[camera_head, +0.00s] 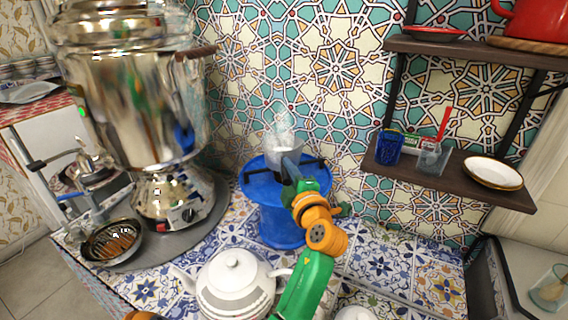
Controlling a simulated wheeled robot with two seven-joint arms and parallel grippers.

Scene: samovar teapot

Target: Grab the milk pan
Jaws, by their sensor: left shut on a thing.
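The milk pan (282,151) is a small pale metal vessel on top of a round blue burner stand (281,220), in the middle of the head view. Faint white steam shows above it. Its handle points toward me. My left gripper (294,178), at the end of a green and orange arm, is at the near side of the pan and shut on its handle. The fingers and the arm partly hide the handle and the stand's right side. I cannot tell whether the pan's base still touches the stand. My right gripper is not in view.
A large shiny samovar (140,100) stands to the left, with a dark strainer bowl (112,242) below its tap. A white teapot (234,284) stands close in front of the stand, beside my arm. Wall shelves (450,177) at right hold cups and plates.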

